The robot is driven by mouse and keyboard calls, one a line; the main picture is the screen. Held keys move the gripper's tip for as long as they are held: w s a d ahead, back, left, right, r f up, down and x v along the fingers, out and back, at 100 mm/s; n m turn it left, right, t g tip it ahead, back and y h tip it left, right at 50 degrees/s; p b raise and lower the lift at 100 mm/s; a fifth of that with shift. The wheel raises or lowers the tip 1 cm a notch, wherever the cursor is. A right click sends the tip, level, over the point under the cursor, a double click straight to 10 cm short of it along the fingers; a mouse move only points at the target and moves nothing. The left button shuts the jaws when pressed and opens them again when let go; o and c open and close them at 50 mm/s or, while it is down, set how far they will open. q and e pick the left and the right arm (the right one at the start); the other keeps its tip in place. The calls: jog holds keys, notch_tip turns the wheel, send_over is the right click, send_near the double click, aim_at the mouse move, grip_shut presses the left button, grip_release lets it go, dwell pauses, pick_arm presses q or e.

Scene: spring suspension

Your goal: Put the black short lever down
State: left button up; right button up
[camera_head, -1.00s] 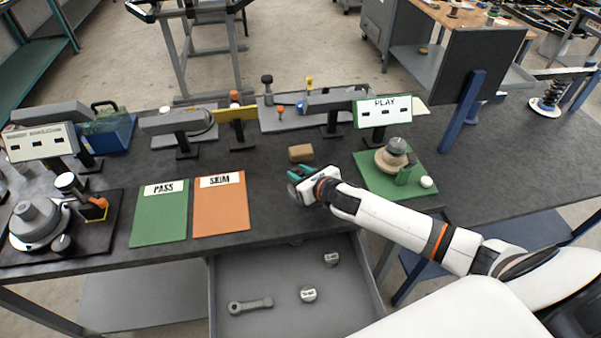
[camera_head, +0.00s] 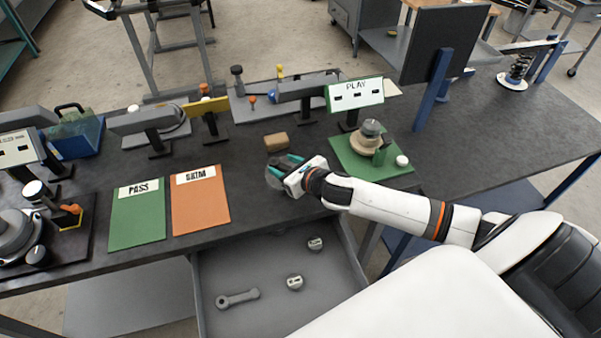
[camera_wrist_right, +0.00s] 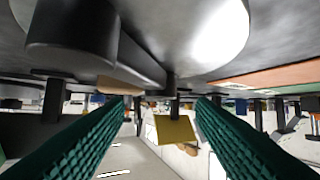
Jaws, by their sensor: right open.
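My right gripper (camera_head: 276,170) is open, low over the dark workbench in front of the brown block. In the right wrist view its green ribbed fingers (camera_wrist_right: 150,125) stand wide apart with nothing clasped between them. A dark rounded piece with a short bar, apparently the black short lever (camera_wrist_right: 75,38), shows close up at the upper left of that view, against the grey bench surface. It is outside the finger gap. In the head view the gripper mostly hides this spot, so the lever's outline cannot be made out. My left gripper is not in view.
The brown block (camera_head: 276,140) lies just beyond the gripper. The green PASS board (camera_head: 138,218) and orange SKIM board (camera_head: 201,208) lie left. A green PLAY mat (camera_head: 350,166) bears a round assembly at right. An open drawer (camera_head: 260,260) below holds several grey parts.

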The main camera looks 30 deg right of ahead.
jog(key=b+v, duration=0.1)
jog(key=v, duration=0.5)
jog(key=shift+s+d, duration=0.1)
jog(key=shift+s, duration=0.25)
jog(key=shift+s+r, duration=0.45)
jog(key=shift+s, duration=0.15)
jog(key=shift+f, duration=0.1)
